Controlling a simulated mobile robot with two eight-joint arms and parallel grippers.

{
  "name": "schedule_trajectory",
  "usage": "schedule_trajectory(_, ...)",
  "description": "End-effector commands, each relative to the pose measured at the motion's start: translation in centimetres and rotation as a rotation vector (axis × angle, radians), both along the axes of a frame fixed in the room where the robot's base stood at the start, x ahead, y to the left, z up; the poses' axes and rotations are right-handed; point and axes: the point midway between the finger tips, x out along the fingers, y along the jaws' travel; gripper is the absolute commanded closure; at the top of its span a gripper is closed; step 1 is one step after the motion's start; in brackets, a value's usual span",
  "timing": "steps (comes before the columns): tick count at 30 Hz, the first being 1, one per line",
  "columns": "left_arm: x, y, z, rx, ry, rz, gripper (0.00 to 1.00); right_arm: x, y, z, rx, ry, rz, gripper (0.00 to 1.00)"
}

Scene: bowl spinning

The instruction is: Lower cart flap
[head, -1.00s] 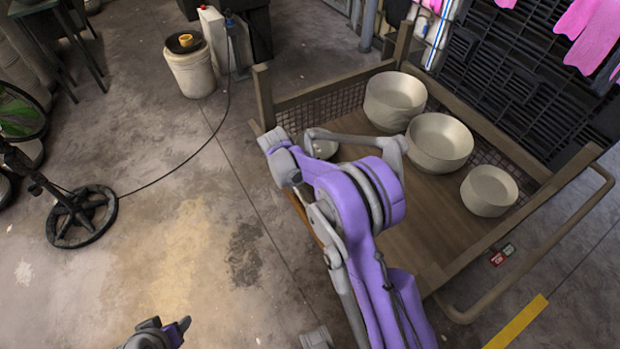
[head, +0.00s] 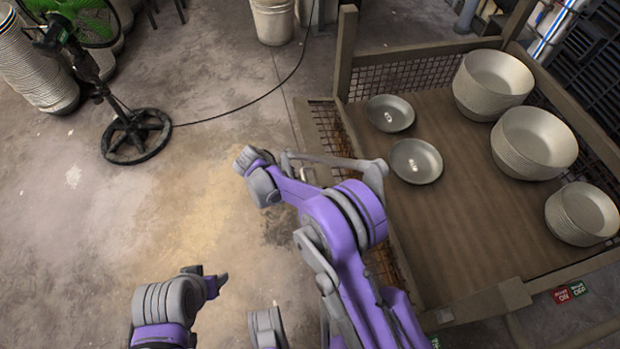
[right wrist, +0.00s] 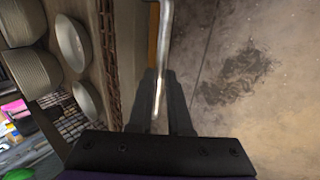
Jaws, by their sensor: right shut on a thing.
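The wooden cart (head: 470,220) stands at the right of the head view. Its near-left side is a low flap with mesh (head: 328,128) and a wooden rail, partly hidden behind my right arm. I cannot tell how far it tilts. In the right wrist view the mesh (right wrist: 108,45) runs beside my right gripper (right wrist: 161,82), which is shut on a pale metal bar (right wrist: 166,28) along the cart's side. My right gripper's fingers are hidden in the head view. My left gripper (head: 207,277) is low over the floor, away from the cart; its opening is unclear.
Stacked bowls (head: 492,83) and two shallow bowls (head: 390,113) rest on the cart bed. A fan on a round black base (head: 137,135) stands left, with a cable (head: 240,107) across the floor. A white bucket (head: 273,22) is behind.

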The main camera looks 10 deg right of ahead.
Motion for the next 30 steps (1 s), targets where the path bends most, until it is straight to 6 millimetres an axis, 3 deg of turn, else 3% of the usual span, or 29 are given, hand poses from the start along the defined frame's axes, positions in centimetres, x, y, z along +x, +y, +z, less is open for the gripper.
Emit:
schedule_trajectory(3,0.2,0.0,-1.4,0.000,0.004,0.000,0.40,-0.1,0.8,-2.1,0.002,0.000,0.002,1.00)
schedule_trajectory(4,0.1,0.0,-1.0,0.000,0.003,0.000,0.40,-0.1,0.7,-1.6,0.002,0.000,0.001,0.96)
schedule_trajectory(11,0.1,0.0,-0.8,0.000,0.002,0.000,0.40,-0.1,0.6,-1.4,0.002,0.000,0.001,0.55)
schedule_trajectory(22,0.1,0.0,-0.7,0.000,0.002,0.000,0.40,-0.1,0.8,-1.1,0.002,0.000,0.003,0.53)
schedule_trajectory(30,-0.1,0.0,0.6,0.000,-0.002,0.000,0.40,-0.3,3.5,2.8,0.003,0.000,0.004,0.53)
